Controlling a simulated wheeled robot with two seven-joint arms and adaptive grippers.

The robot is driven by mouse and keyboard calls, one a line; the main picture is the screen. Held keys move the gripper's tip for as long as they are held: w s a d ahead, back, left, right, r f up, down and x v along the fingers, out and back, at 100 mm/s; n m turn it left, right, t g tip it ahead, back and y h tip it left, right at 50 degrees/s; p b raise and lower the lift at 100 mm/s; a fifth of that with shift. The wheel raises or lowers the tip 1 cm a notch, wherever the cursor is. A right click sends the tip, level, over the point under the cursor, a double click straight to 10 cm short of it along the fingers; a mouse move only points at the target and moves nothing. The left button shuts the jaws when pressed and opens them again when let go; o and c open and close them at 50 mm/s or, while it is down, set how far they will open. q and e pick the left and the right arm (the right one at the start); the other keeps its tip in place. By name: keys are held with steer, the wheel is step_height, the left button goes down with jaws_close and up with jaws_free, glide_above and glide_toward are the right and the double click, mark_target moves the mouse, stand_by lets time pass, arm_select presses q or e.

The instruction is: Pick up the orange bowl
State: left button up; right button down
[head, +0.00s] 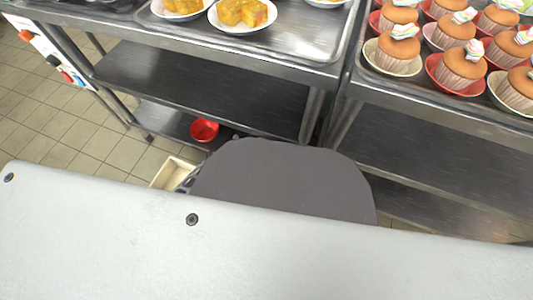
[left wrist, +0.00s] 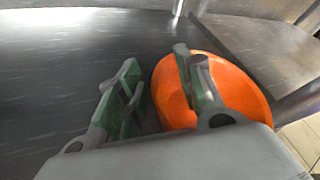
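In the left wrist view the orange bowl (left wrist: 243,92) sits on a dark metal surface, right of centre. My left gripper (left wrist: 158,78) is open, with its two green-padded fingers apart. The right-hand finger overlaps the bowl in the picture, and the bowl's left edge shows between the fingers. I cannot tell whether a finger touches it. In the head view a red bowl (head: 204,130) lies on a low shelf; I cannot tell whether it is the same bowl. In the head view my own body hides most of the lower area. My right gripper is not in view.
A steel rack (head: 180,82) with plates of yellow food on top stands at the back left. Another rack (head: 430,150) holds cupcakes in several small dishes. A cream box (head: 172,172) is near the tiled floor. Metal posts and shelf edges crowd the bowl's surroundings.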

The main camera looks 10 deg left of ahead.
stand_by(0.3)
arm_select(q)
jaws_close()
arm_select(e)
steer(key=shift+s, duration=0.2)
arm_select(q)
steer(key=shift+r, duration=0.1)
